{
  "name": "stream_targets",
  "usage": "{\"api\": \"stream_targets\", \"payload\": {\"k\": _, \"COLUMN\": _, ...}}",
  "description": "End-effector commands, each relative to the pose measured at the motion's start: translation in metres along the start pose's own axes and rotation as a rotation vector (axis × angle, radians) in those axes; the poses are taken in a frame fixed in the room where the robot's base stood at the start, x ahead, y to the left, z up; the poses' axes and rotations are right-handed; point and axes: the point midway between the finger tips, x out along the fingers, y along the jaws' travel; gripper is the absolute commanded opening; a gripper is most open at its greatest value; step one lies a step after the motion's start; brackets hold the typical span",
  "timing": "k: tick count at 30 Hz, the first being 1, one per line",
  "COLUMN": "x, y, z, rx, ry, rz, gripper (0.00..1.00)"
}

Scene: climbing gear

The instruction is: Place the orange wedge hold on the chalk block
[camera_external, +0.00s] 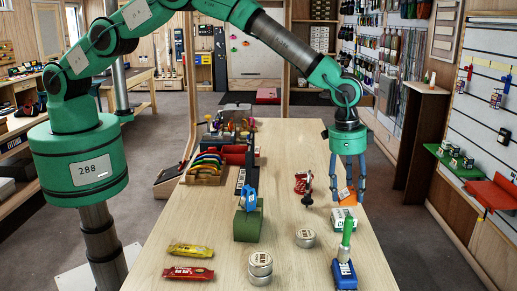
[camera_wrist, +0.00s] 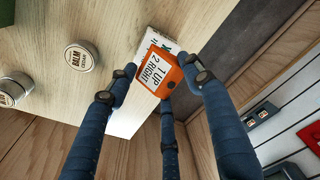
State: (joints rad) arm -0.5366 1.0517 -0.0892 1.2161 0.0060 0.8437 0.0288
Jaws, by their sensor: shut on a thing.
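The orange wedge hold (camera_external: 346,195) is between the fingers of my gripper (camera_external: 348,198), which is shut on it. In the wrist view the hold (camera_wrist: 160,73) shows a white label reading "1 UP 2 RIGHT". The chalk block (camera_external: 343,219) is a white block with green print on the table, directly below the hold. In the wrist view the white block (camera_wrist: 152,43) shows partly behind the hold. The hold is over or very close to the block's top; I cannot tell whether they touch.
A blue brush with a green handle (camera_external: 344,270) stands just in front of the block. A red-and-black device (camera_external: 304,186) sits left of my gripper. The table's right edge is close.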

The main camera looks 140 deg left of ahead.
Motion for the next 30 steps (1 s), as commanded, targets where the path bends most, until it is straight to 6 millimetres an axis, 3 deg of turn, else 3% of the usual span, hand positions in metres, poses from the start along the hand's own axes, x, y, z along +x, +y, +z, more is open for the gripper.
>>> {"api": "stream_targets", "payload": {"k": 8, "x": 0.002, "y": 0.0, "z": 0.0, "rx": 0.0, "ry": -0.001, "rz": 0.0, "gripper": 0.24}}
{"api": "stream_targets", "payload": {"k": 19, "x": 0.036, "y": 0.0, "z": 0.005, "rx": 0.0, "ry": -0.002, "rz": 0.0, "gripper": 0.24}}
{"api": "stream_targets", "payload": {"k": 30, "x": 0.04, "y": 0.0, "z": 0.005, "rx": 0.0, "ry": 0.0, "rz": 0.0, "gripper": 0.24}}
